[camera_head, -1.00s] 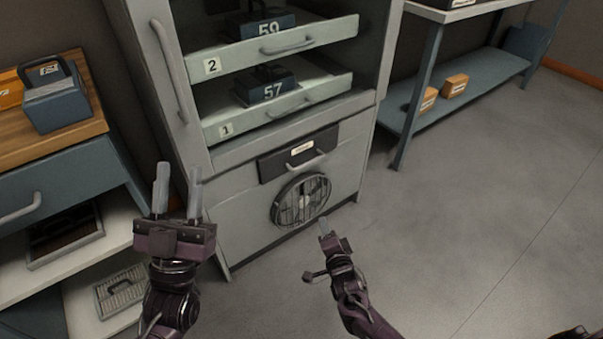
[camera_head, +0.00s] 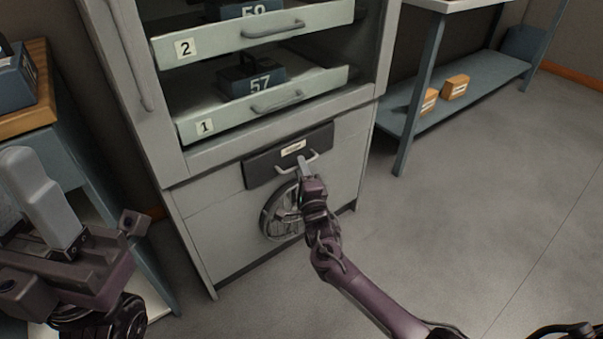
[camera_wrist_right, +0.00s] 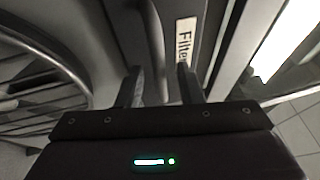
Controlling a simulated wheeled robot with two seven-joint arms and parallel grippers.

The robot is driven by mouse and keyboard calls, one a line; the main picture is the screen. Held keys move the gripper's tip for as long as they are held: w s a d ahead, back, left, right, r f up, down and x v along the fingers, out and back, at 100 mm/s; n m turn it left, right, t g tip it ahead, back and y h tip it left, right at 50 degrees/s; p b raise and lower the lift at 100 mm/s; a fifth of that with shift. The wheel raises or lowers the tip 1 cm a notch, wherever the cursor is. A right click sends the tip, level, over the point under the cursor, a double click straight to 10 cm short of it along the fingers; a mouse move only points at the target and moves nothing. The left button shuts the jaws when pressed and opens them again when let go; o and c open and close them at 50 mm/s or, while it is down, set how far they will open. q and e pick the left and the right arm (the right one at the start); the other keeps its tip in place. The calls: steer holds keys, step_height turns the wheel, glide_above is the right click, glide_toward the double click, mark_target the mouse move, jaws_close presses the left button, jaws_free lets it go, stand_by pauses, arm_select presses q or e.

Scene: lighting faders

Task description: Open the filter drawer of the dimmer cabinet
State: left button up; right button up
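The filter drawer (camera_head: 262,170) is a dark panel with a white label, low on the grey dimmer cabinet (camera_head: 210,225). Its front looks flush with the cabinet. Its pale bar handle (camera_head: 312,158) is partly hidden by my right gripper (camera_head: 304,166). In the right wrist view the handle (camera_wrist_right: 150,35) runs between the two separated fingers of my right gripper (camera_wrist_right: 159,85); I see gaps beside the bar.
Numbered trays 2 (camera_head: 225,42) and 1 (camera_head: 205,124) stick out above the drawer. A round fan grille (camera_head: 275,212) sits below it, partly behind my right gripper. A bench with a lower shelf (camera_head: 480,88) stands right. Floor in front is clear.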

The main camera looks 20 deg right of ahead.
steer(key=shift+w, duration=0.15)
jaws_close()
stand_by(0.4)
